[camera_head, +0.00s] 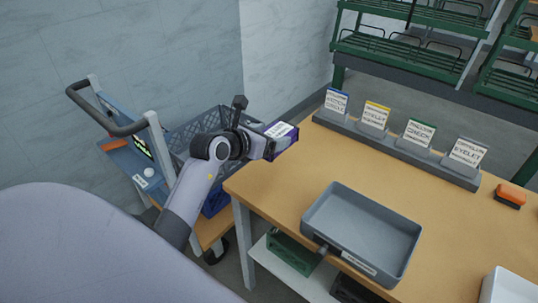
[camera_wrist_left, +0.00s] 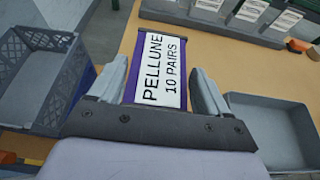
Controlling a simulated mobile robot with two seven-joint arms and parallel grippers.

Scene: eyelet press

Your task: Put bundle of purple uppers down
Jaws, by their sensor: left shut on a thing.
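The bundle of purple uppers (camera_head: 286,143) is in my left gripper (camera_head: 270,143), near the left edge of the wooden table (camera_head: 270,190). It appears to be held above the tabletop, though the height is hard to judge. In the left wrist view the bundle (camera_wrist_left: 163,68) lies between the two fingers of the left gripper (camera_wrist_left: 163,90). Its white label reads "PELLUNE 10 PAIRS", with purple showing around the edges. My left gripper is shut on it. My right gripper is not in view.
An empty grey tray (camera_head: 362,232) sits on the table, right of the bundle. A rack of label cards (camera_head: 397,150) runs along the back edge. An orange-and-black block (camera_head: 510,194) lies far right. A trolley with a grey crate (camera_head: 183,143) stands left. Tabletop between rack and tray is clear.

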